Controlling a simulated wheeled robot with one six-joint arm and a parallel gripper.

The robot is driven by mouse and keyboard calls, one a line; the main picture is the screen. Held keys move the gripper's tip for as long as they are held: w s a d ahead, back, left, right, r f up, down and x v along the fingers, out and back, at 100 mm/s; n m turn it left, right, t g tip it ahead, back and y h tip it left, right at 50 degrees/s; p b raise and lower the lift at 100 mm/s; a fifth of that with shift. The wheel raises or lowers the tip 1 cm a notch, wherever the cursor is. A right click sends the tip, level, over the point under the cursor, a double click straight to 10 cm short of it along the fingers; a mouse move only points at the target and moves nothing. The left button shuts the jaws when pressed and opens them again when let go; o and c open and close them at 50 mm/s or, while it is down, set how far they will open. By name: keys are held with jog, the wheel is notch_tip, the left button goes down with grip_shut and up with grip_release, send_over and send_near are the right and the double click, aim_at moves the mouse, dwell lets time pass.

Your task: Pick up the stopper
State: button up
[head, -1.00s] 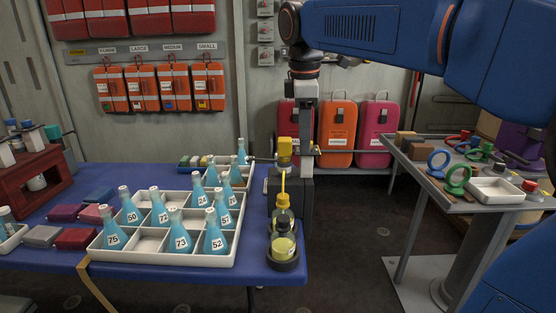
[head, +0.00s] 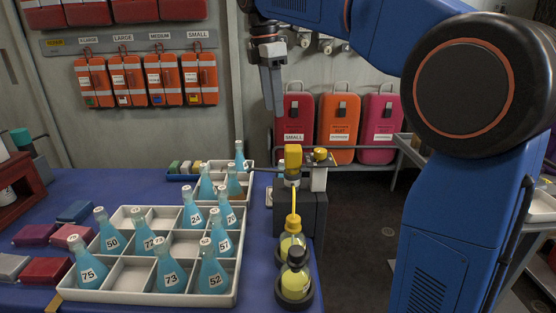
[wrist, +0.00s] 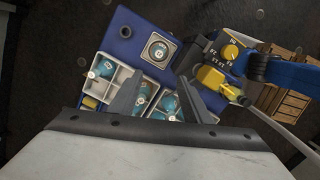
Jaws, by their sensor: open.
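A black stopper (head: 297,255) sits upright in the neck of a flask of yellow liquid (head: 294,285), which stands in a dark round holder at the table's front right. Which stopper is meant I cannot tell, since the blue flasks also have pale tops. My gripper (head: 273,105) points down, empty, well above and behind the yellow flasks. In the wrist view my gripper (wrist: 160,80) shows two fingers apart, with blue flasks below and between them.
A white divided tray (head: 150,298) holds several numbered blue flasks (head: 168,270). A dark stand with a yellow valve (head: 293,153) rises behind the yellow flasks. Red, orange and pink cases (head: 338,125) stand by the wall. A grey side table (head: 540,205) is at right.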

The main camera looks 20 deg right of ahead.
send_over(283, 161)
jog(key=a, duration=0.2)
notch_tip(283, 161, down, 12)
jog(key=f, duration=0.1)
jog(key=d+f, duration=0.1)
jog(key=f, duration=0.2)
jog(key=shift+d, duration=0.35)
jog(key=shift+w+f, duration=0.1)
jog(key=shift+f, duration=0.45)
jog(key=shift+c, duration=0.2)
grip_shut()
jog(key=shift+r, duration=0.1)
